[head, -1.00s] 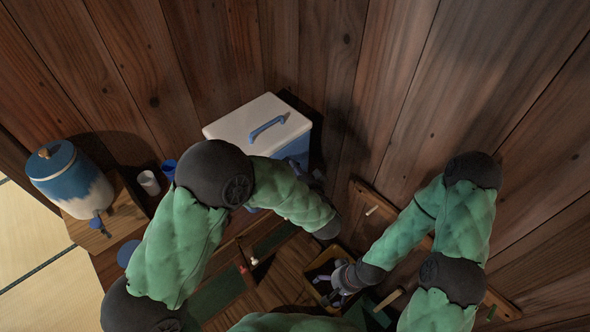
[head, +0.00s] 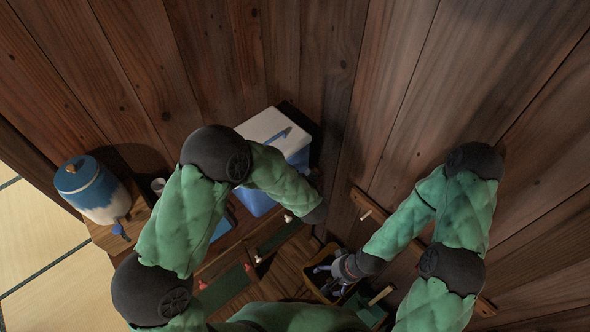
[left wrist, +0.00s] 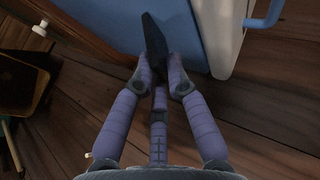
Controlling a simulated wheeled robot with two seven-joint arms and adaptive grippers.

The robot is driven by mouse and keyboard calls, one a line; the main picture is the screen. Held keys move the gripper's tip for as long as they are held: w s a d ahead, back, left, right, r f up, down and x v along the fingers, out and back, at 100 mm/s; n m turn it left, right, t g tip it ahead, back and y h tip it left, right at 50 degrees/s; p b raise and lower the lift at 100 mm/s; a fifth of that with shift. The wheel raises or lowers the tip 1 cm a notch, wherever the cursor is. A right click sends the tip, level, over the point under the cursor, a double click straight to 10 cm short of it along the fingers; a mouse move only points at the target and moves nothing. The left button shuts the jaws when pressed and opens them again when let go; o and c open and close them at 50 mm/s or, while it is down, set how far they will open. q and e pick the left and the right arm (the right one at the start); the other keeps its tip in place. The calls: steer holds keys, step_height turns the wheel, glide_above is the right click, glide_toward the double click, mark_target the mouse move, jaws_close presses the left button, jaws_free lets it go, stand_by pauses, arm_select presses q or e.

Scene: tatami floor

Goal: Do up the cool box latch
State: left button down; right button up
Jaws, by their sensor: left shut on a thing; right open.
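The cool box has a white lid (head: 262,125) with a blue carry handle and a blue body (head: 253,203). My left forearm hides part of its front in the head view. In the left wrist view, its blue wall (left wrist: 188,30) is close by at the top. A dark flat strap-like piece, seemingly the latch (left wrist: 154,35), lies against that wall. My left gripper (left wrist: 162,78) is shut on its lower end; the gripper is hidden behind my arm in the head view. My right gripper (head: 338,278) is open, over a small wooden bin, well away from the cool box.
The bin (head: 314,272) is below my right gripper. A peg rail (head: 385,225) is on the plank wall. Tatami (head: 45,245) is clear at the left.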

arm_select(q)
steer(key=shift+w+a+r+n+g+h+p, duration=0.2)
steer(key=shift+r+g+h+p, duration=0.25)
steer(key=shift+p, duration=1.15)
steer(key=shift+w+a+r+n+g+h+p, duration=0.15)
steer(key=shift+r+g+h+p, duration=0.3)
steer(key=shift+p, duration=1.15)
steer(key=shift+a+f+g+p, duration=0.1)
steer(key=shift+f+g+p, duration=0.1)
steer(key=shift+g+p, duration=0.55)
steer(key=shift+t, duration=0.25)
steer(key=c, duration=1.2)
jaws_free()
steer(key=shift+w, duration=0.1)
steer(key=v, duration=1.2)
steer(key=shift+a, duration=0.2)
